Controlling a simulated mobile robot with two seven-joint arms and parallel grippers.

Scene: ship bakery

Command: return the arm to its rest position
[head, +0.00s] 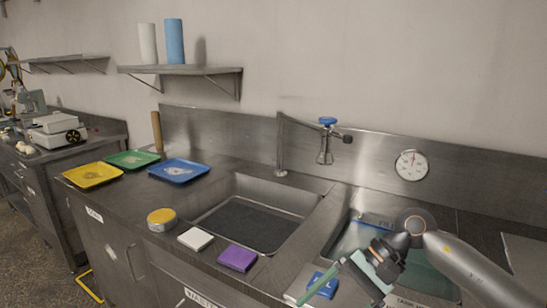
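My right arm (480,273) comes in from the lower right. Its gripper (335,285) is low over the front edge of the right sink basin, pointing down and to the left. A thin pale green strip (318,284) lies along the fingers. I cannot tell whether it is part of the gripper or a held thing, nor whether the fingers are open or shut. A small blue piece with a white mark (322,285) shows beside the strip, partly hidden. My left arm and gripper are not in view.
Yellow (73,181), green (118,165) and blue (160,173) trays lie on the left counter. A yellow-topped round tub (161,226), white block (195,239) and purple block (237,258) line the front edge. A tap (281,145) stands behind the left basin (285,190).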

